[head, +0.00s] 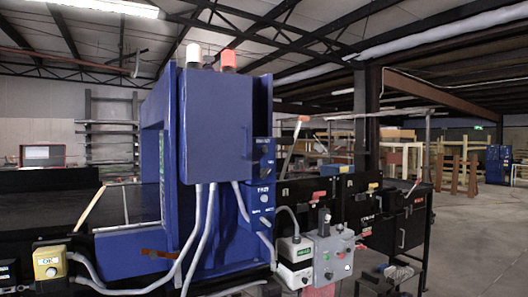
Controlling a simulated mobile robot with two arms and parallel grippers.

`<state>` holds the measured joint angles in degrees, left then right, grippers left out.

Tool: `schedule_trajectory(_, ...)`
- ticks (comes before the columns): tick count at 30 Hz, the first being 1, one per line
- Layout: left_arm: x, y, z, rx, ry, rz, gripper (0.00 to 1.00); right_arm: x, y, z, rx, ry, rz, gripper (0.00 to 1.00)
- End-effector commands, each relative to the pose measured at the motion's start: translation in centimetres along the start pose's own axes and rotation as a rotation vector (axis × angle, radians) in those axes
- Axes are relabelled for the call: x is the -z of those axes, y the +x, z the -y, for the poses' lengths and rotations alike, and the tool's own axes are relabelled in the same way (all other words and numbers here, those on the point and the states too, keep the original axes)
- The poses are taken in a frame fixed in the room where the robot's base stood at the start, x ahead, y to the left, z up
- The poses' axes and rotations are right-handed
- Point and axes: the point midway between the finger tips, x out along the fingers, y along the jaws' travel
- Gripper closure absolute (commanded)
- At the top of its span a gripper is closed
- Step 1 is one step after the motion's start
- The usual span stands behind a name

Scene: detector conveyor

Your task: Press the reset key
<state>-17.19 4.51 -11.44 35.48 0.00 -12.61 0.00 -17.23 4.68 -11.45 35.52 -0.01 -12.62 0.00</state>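A tall blue detector housing (215,125) stands over the conveyor (40,215) in the head view. A narrow key panel (263,180) with small dark knobs or keys and white lettering runs down its right side. A grey control box (334,258) with several small buttons sits lower right, beside a white box (294,250) with a green label. A yellow box (49,262) marked OK is at the lower left. The lettering is too small to tell which control is the reset key. Neither of my grippers is in view.
A white lamp (194,56) and a red lamp (226,61) top the housing. Grey cables (200,240) hang in front of it. Black reject boxes (400,218) with red handles line the right side. Open floor (475,250) lies at the right.

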Motion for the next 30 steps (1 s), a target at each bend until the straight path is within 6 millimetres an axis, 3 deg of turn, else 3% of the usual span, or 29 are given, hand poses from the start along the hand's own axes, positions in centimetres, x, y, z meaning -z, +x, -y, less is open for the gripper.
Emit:
schedule_trajectory(2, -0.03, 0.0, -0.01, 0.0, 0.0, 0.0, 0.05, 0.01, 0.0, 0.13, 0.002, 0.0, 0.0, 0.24)
schedule_trajectory(17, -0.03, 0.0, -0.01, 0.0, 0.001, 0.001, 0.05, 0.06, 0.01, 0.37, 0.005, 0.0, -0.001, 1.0)
schedule_trajectory(30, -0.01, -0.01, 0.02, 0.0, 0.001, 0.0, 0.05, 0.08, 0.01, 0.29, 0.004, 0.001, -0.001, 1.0)
